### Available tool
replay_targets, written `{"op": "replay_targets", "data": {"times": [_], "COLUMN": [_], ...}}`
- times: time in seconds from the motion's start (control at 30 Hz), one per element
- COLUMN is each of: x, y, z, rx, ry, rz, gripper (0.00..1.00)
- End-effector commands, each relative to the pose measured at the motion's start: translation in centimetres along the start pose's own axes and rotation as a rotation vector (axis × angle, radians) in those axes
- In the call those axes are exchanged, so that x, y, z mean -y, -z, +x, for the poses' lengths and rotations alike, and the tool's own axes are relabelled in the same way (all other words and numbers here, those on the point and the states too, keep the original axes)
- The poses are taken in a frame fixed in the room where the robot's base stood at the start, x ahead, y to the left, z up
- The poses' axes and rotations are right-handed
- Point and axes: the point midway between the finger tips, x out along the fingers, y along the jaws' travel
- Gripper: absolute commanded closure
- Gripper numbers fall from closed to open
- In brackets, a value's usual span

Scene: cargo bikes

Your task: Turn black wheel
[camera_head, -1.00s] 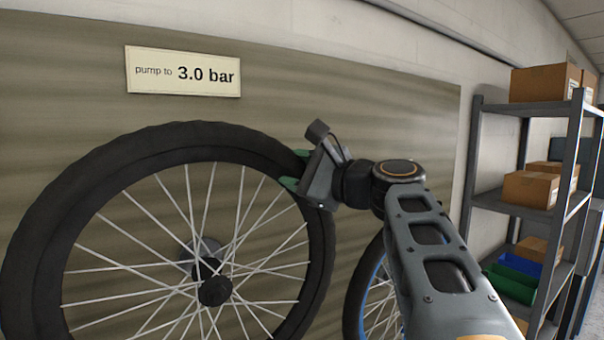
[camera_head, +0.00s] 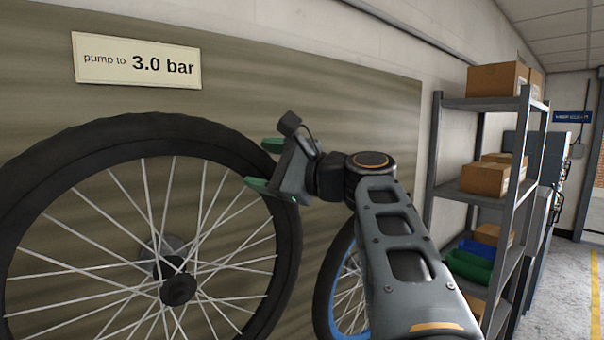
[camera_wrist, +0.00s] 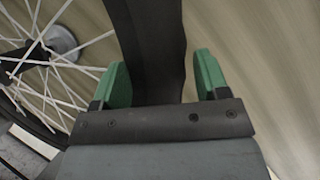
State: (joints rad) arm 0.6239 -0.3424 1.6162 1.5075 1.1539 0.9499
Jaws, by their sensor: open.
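The black wheel (camera_head: 282,215) has a black tyre, silver spokes and a black hub. It fills the left of the head view, upright in front of a wooden panel. My gripper (camera_head: 257,163) is open at the wheel's upper right rim, its green fingers pointing left. In the wrist view the tyre (camera_wrist: 152,45) runs between the two green fingers of my gripper (camera_wrist: 160,80), with a gap visible on the right side. The left finger is close to the tyre; whether it touches I cannot tell. The hub also shows in the wrist view at the left.
A second wheel with a blue rim (camera_head: 340,290) stands behind my arm, lower right of the black wheel. A sign reading "pump to 3.0 bar" (camera_head: 137,61) hangs above. A metal shelf (camera_head: 478,104) with cardboard boxes and bins stands right. Floor is free at far right.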

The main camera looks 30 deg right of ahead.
Motion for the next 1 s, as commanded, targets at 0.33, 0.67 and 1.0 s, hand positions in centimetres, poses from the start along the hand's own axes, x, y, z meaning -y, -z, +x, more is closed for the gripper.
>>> {"op": "replay_targets", "data": {"times": [0.33, 0.67, 1.0], "x": [-0.1, -0.1, -0.1], "y": [0.2, 0.1, 0.0], "z": [-6.7, -11.0, -12.3], "rx": [-0.006, -0.002, 0.0], "ry": [0.005, 0.003, 0.0], "rz": [-0.003, -0.001, -0.001], "gripper": [0.32, 0.32, 0.32]}}
